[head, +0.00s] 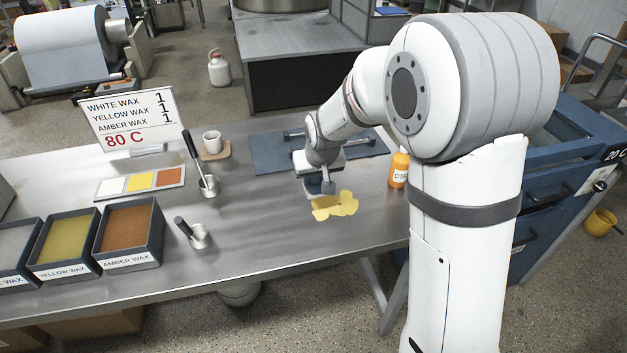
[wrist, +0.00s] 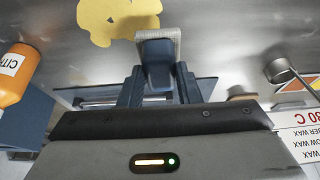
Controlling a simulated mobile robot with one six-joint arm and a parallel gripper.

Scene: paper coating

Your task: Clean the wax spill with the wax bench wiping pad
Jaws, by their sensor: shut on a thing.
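My gripper (wrist: 155,88) is shut on the wiping pad (wrist: 157,60), a blue-grey block with a pale underside. In the head view the pad (head: 328,188) shows below my gripper (head: 318,172). The wax spill (head: 335,205) is a flat, irregular yellow patch on the steel bench. It also shows in the wrist view (wrist: 110,18), where the pad's pale end overlaps its edge. The pad is at the far edge of the spill; I cannot tell whether it touches the bench.
An orange bottle (head: 399,168) stands right of the spill. A blue mat (head: 270,150) with a bar lies behind. Two metal ladles (head: 208,185) (head: 198,236), wax trays (head: 128,232), a colour card (head: 140,182) and a sign (head: 130,120) are left. The bench between is clear.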

